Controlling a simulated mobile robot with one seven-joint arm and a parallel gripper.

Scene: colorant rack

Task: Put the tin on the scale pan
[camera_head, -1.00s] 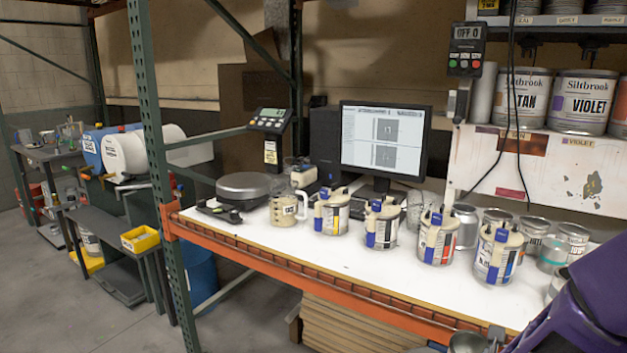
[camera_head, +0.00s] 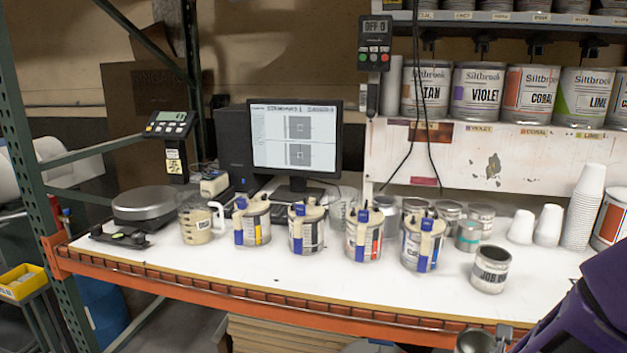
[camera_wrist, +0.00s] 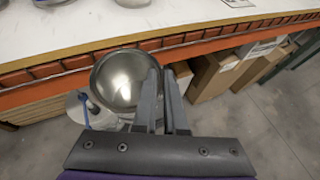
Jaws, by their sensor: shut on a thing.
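A round, open, shiny metal tin (camera_wrist: 120,80) is at my gripper (camera_wrist: 162,80) in the wrist view, held at its rim between the fingers. It looks empty inside. In the head view the tin (camera_head: 476,342) shows only partly at the bottom edge, with the gripper (camera_head: 503,338) beside it, in front of the bench. The scale pan (camera_head: 145,201) is a round grey disc at the bench's left end, bare on top. Its display (camera_head: 170,124) stands on a post behind it.
Several pump-topped canisters (camera_head: 364,238) and a beaker (camera_head: 195,225) line the bench (camera_head: 300,275). A labelled tin (camera_head: 490,270) stands near its right front. White cups (camera_head: 583,210) are stacked behind. A green rack post (camera_head: 35,160) rises at the left.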

